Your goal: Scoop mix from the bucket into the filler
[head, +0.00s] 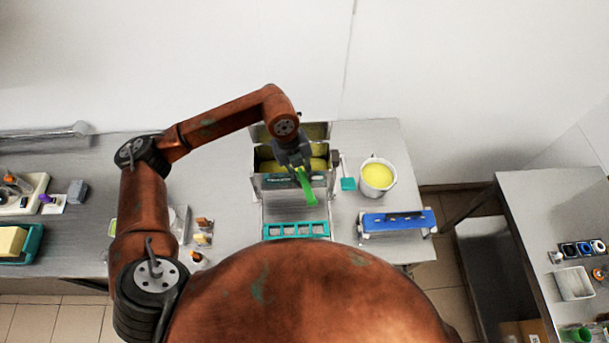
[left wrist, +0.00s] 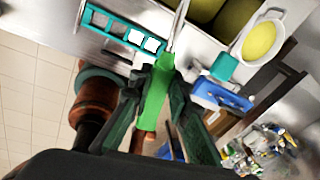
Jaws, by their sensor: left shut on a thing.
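My left gripper (head: 294,158) is over the front of the metal filler (head: 262,183). It is shut on a green-handled tool (head: 306,187). In the left wrist view the green handle (left wrist: 156,92) lies between the fingers, with a thin grey part beyond it. Yellow mix shows inside the filler, partly hidden by my arm and gripper. The white bucket (head: 377,192) stands right of the filler and holds yellow mix; it also shows in the left wrist view (left wrist: 240,48). A teal scoop (head: 348,184) is between filler and bucket, apart from my gripper. My right gripper is out of view.
A teal mold with several cells (head: 295,230) lies in front of the filler. A blue-topped item (head: 398,221) is at the table's front right. Small items and a teal tray (head: 36,240) are at the left. A second metal table (head: 540,205) stands right, across a floor gap.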

